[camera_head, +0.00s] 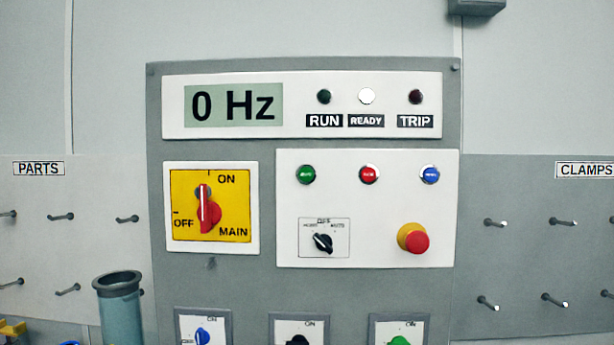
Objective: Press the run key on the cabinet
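The grey cabinet (301,290) stands upright in front of me. Its lower right white panel (367,258) has a green key (306,175), a red key (369,174) and a blue key (430,175) in a row; their lettering is too small to read. The display (233,105) at the top reads 0 Hz. The READY lamp (367,96) looks white and lit; the RUN lamp (324,96) and the TRIP lamp (415,96) look dark. The red main switch (208,210) has its handle upright, toward ON. Neither of my grippers is in view.
A red emergency stop knob (413,238) on a yellow base sticks out below the blue key. A black selector (323,243) sits to its left. Several rotary switches line the bottom edge. A blue-grey tube (120,305) stands at the lower left. Pegboards with hooks flank the cabinet.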

